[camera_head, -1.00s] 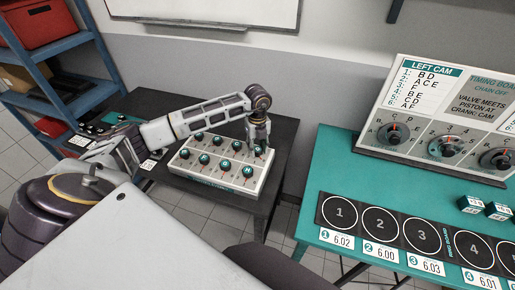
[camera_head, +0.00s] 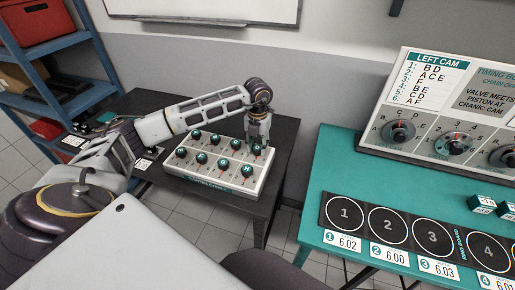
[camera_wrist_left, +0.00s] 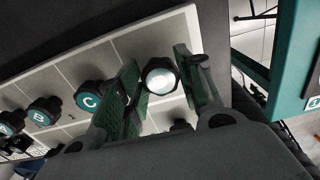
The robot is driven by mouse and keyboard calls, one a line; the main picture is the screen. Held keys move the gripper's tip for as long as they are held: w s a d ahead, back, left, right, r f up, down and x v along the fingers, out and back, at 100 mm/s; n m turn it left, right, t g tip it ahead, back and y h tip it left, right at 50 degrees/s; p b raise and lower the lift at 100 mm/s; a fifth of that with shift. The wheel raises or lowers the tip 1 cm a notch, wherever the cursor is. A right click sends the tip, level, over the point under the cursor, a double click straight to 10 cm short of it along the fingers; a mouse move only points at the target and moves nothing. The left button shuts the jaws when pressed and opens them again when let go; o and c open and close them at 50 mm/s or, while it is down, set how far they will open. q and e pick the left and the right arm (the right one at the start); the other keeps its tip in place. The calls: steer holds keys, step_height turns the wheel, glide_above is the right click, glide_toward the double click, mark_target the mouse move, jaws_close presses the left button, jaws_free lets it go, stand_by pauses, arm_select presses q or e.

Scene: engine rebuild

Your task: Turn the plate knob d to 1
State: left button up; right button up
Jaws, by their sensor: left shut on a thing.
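The white knob plate (camera_head: 213,184) lies on the dark table with two rows of dark, teal-capped knobs. My left gripper (camera_head: 258,148) reaches down over its far right corner. In the left wrist view the same gripper (camera_wrist_left: 158,88) has a finger on each side of the end knob (camera_wrist_left: 160,76) and is shut on it. Its cap is washed out by glare, so its letter cannot be read; it follows knobs B (camera_wrist_left: 43,115) and C (camera_wrist_left: 90,99), so it appears to be knob d. Its pointer and number marks are hidden. My right gripper is out of view.
A teal table (camera_head: 310,258) stands at the right, with a numbered mat (camera_head: 409,217) and an upright dial board (camera_head: 377,141). A blue shelf (camera_head: 60,53) with red bins stands at the left. The dark table (camera_head: 150,105) has free room behind the plate.

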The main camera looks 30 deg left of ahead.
arm_select(q)
steer(key=shift+m+b, duration=0.3)
steer(key=shift+m, duration=0.7)
steer(key=shift+r, duration=0.1)
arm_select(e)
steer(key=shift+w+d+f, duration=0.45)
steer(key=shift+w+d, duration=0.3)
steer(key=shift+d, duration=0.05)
